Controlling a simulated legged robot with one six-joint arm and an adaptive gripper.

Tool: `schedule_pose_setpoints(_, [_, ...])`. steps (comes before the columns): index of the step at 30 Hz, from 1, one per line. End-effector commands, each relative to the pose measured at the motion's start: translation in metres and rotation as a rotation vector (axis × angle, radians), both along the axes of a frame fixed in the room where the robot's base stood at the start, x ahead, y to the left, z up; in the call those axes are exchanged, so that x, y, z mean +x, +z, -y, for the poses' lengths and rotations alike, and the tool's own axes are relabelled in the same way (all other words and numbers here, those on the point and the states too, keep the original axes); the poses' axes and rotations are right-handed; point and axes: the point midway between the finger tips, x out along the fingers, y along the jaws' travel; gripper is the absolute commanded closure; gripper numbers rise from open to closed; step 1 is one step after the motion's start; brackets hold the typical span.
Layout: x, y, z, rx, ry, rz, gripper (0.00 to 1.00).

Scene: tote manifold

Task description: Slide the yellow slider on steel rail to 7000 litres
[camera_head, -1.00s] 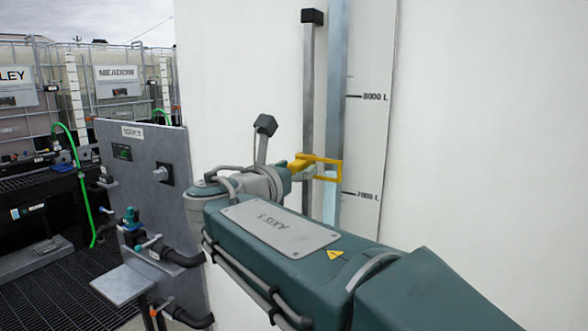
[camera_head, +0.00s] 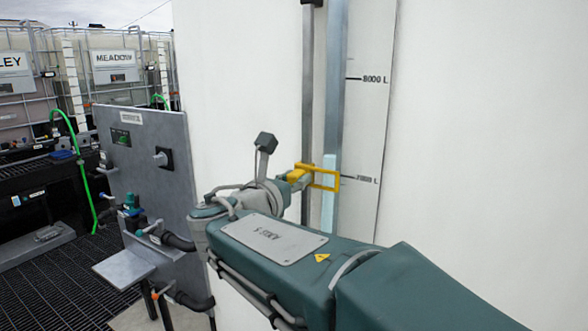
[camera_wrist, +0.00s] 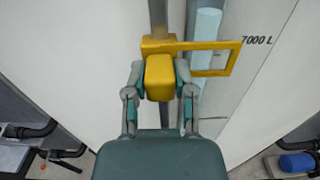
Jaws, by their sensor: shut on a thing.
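The yellow slider (camera_head: 318,177) sits on the steel rail (camera_head: 308,110), with its open rectangular frame reaching right over the sight tube (camera_head: 331,165). The frame is level with the 7000 L mark (camera_head: 367,178) on the scale, as near as I can tell. In the wrist view, my gripper (camera_wrist: 160,80) is shut on the slider's yellow block (camera_wrist: 159,77), one finger on each side. The slider's frame (camera_wrist: 232,58) there spans the pale blue liquid column, beside the 7000 L label (camera_wrist: 256,41).
A grey panel (camera_head: 150,185) with a black knob, valves and pipes stands left of the white tank (camera_head: 240,90). Caged totes (camera_head: 115,65) and a green hose stand farther left. A blue cylinder (camera_wrist: 297,165) lies at the wrist view's lower right.

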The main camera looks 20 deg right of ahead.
Motion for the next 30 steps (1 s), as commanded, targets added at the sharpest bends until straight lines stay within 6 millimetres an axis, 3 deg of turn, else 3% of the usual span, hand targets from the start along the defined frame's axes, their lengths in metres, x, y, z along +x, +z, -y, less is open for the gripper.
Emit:
schedule_pose_setpoints(4, [0.001,-0.001,-0.001,0.001,0.004,-0.002,1.00])
schedule_pose_setpoints(5, [0.001,-0.001,-0.001,0.001,0.004,-0.002,0.58])
schedule_pose_setpoints(6, [0.001,-0.001,-0.001,0.001,0.004,-0.002,0.40])
schedule_pose_setpoints(7, [0.001,0.000,-0.001,0.001,0.003,-0.002,0.31])
schedule_pose_setpoints(20, [-0.002,0.000,-0.004,0.000,0.003,0.000,0.31])
schedule_pose_setpoints(30, [-0.044,-0.001,-0.048,-0.001,0.008,-0.001,0.31])
